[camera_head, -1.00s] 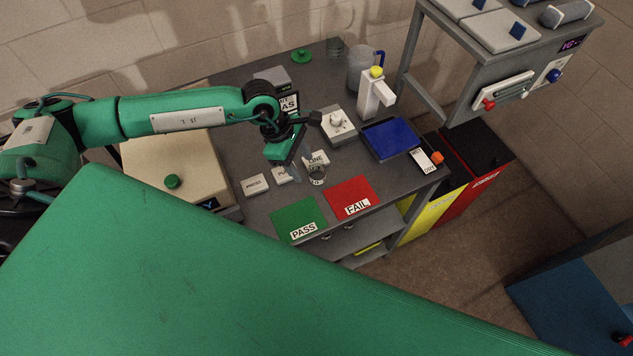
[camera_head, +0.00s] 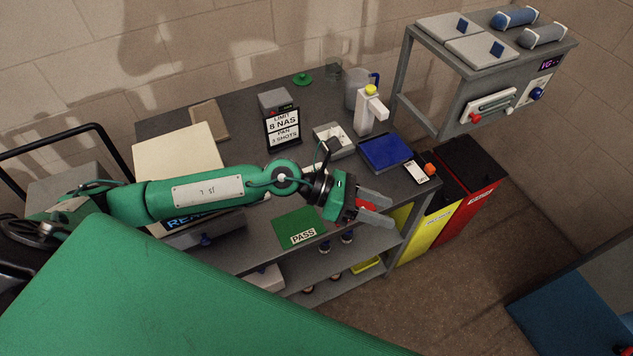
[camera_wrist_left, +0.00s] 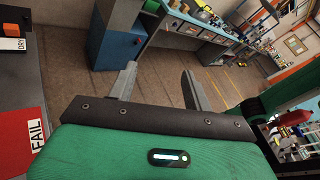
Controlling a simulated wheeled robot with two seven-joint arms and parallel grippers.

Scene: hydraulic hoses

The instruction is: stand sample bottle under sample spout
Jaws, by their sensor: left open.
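My left gripper (camera_head: 388,209) is open in the head view, over the front right edge of the grey table, its fingers pointing right. In the left wrist view its two fingers (camera_wrist_left: 159,84) are apart with nothing between them, and floor shows beyond. No sample bottle can be told for certain; small dark-topped vessels (camera_head: 324,246) stand on the shelf under the table, too small to identify. No sample spout can be told for certain. A grey stand (camera_head: 510,62) at the upper right carries a red-handled fitting (camera_head: 476,117). My right gripper is out of view.
The table holds a green PASS mat (camera_head: 297,228), a blue tray (camera_head: 385,153), a white yellow-capped dispenser (camera_head: 366,114), a clear jug (camera_head: 354,92) and a sign (camera_head: 283,128). Yellow (camera_head: 425,221) and red (camera_head: 470,208) bins stand right of it.

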